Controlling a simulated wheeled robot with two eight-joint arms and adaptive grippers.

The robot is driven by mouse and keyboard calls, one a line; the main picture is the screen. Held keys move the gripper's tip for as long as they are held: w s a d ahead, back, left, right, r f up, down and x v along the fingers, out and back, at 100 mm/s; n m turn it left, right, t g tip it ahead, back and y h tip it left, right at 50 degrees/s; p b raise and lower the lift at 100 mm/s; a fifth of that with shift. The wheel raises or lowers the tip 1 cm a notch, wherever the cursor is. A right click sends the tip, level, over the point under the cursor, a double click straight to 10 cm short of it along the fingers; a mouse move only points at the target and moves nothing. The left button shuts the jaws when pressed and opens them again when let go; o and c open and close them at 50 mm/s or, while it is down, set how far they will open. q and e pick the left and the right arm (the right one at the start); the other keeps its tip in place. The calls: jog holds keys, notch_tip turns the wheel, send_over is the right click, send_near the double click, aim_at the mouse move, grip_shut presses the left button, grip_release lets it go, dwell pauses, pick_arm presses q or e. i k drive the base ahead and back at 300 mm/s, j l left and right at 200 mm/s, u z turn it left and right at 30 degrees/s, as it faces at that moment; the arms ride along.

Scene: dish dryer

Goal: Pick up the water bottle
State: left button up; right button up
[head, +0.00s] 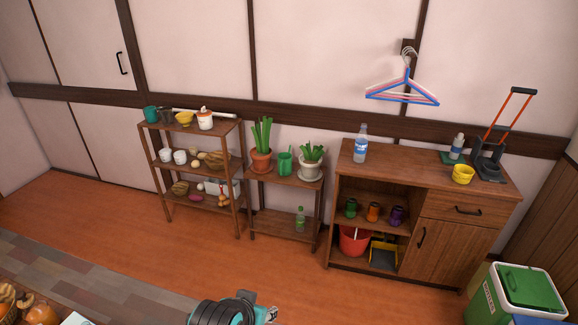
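A clear water bottle (360,146) with a blue and white label and a light cap stands upright on the left part of the wooden cabinet's top (410,171). Nothing touches it. A smaller green bottle (300,220) stands on the lower shelf of the small plant stand.
Yellow cups (462,174) and a dark stand with orange handles (488,165) occupy the cabinet top's right end. Potted plants (261,155) stand left of the cabinet. Floor before the cabinet is clear.

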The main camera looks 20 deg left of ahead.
aim_at(361, 142)
jog(key=i+j, duration=0.1)
jog(key=i, duration=1.1)
